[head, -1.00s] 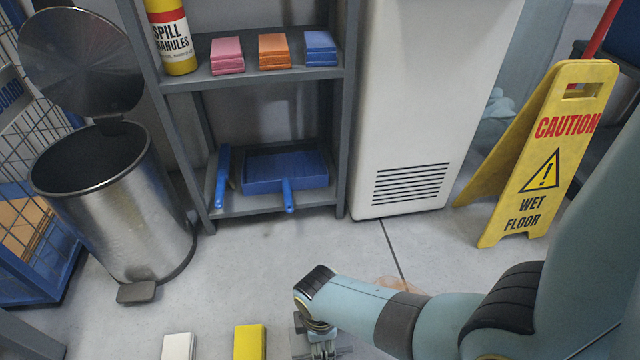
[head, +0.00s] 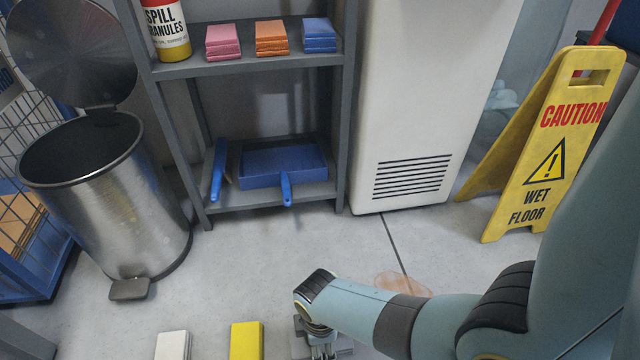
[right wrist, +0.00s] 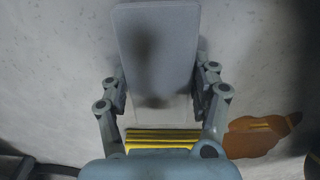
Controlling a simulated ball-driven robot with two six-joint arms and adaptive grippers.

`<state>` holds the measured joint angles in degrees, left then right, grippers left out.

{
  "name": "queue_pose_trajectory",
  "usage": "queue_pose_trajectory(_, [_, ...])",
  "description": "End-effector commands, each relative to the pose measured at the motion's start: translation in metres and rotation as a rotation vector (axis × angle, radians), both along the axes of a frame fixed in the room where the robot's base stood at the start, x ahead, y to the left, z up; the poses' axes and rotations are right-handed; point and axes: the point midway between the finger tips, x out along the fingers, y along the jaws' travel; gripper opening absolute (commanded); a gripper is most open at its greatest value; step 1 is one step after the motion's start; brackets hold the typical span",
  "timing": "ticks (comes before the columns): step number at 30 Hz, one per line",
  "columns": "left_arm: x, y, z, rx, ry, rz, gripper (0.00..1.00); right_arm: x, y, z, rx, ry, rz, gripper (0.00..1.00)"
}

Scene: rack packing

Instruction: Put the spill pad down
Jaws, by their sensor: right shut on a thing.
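My right gripper (head: 322,350) reaches down at the bottom middle of the head view. In the right wrist view my right gripper (right wrist: 163,105) is shut on the spill pad (right wrist: 155,50), a flat grey rectangle extending beyond the fingers. In the head view only a small grey part of the pad (head: 300,345) shows beside the gripper. A brown puddle (right wrist: 262,135) lies on the floor to the right of the gripper in the wrist view. The puddle (head: 405,284) also shows just behind my right forearm in the head view. My left gripper is not in view.
A yellow wet floor sign (head: 545,150) stands at right. A steel pedal bin (head: 120,210) with raised lid stands at left. A grey shelf (head: 270,203) holds a blue dustpan. White (head: 173,345) and yellow (head: 247,341) blocks lie at the bottom.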

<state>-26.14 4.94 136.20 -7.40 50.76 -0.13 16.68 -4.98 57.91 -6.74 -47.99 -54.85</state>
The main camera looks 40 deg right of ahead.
Motion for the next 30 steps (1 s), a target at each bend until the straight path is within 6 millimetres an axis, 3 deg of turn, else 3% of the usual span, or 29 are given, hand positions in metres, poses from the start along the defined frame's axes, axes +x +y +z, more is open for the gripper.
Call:
queue_pose_trajectory(11, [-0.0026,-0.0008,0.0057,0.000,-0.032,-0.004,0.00,-0.0002,0.0000,-0.0026,0.001,0.001,0.000,0.10])
queue_pose_trajectory(12, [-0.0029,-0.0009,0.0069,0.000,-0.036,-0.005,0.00,-0.0002,0.0001,-0.0026,0.000,0.000,0.000,0.64])
queue_pose_trajectory(17, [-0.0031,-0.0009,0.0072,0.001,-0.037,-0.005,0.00,-0.0001,0.0000,-0.0023,0.000,0.000,0.000,0.85])
queue_pose_trajectory(29, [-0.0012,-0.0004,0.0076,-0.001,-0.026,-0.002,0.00,0.0004,0.0000,0.0011,-0.001,-0.001,0.000,0.85])
queue_pose_trajectory(30, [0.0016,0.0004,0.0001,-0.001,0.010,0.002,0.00,0.0007,0.0000,0.0028,0.000,-0.001,0.000,0.85])
